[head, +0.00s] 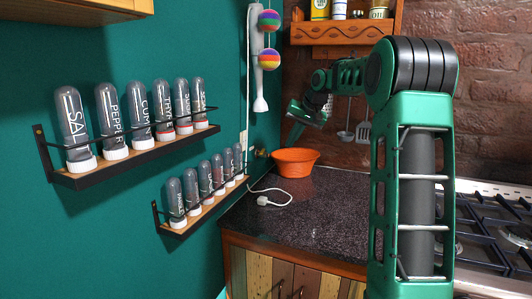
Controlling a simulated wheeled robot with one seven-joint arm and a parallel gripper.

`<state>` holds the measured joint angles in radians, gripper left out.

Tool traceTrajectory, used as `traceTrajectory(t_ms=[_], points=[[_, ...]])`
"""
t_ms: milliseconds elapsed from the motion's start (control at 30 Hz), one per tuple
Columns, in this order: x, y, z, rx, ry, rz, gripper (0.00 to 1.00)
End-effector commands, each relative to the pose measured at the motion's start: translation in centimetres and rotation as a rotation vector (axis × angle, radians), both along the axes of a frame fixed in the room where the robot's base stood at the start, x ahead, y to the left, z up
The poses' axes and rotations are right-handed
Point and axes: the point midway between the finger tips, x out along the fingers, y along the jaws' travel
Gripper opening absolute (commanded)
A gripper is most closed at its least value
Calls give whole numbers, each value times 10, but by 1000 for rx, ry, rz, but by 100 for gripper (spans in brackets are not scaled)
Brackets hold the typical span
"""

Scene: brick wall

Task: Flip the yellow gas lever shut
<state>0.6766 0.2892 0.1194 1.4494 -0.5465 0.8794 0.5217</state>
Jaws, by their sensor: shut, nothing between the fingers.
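A small brass-yellow fitting (261,153) sits low on the teal wall near the corner, just left of the orange bowl. It looks like the gas valve, but it is too small here to tell how its lever is turned. My gripper (294,135) hangs above the orange bowl, to the right of and a little higher than the fitting, and apart from it in the picture. It points down and to the left. Its fingers are small in this view, and they are shut and empty.
An orange bowl (296,161) stands at the back of the dark counter (290,212). A white cable with a plug (272,202) lies on the counter. Spice racks (135,158) jut from the left wall. A gas hob (497,235) is at right. Utensils (363,131) hang behind my arm.

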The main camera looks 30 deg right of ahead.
Motion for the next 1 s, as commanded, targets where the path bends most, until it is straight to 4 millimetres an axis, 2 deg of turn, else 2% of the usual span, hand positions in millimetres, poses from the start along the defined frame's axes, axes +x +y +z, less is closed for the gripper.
traceTrajectory(t_ms=[33, 100, 233, 367, 900, 1000], points=[[13, -8, 3, 12, -21, 1, 0], [25, -15, 7, 26, -46, 4, 0], [36, -21, 11, 40, -70, 6, 0], [44, -20, 6, 44, -76, 8, 0], [98, -6, -70, 43, -73, 10, 0], [108, 7, -67, 41, -74, 12, 0]])
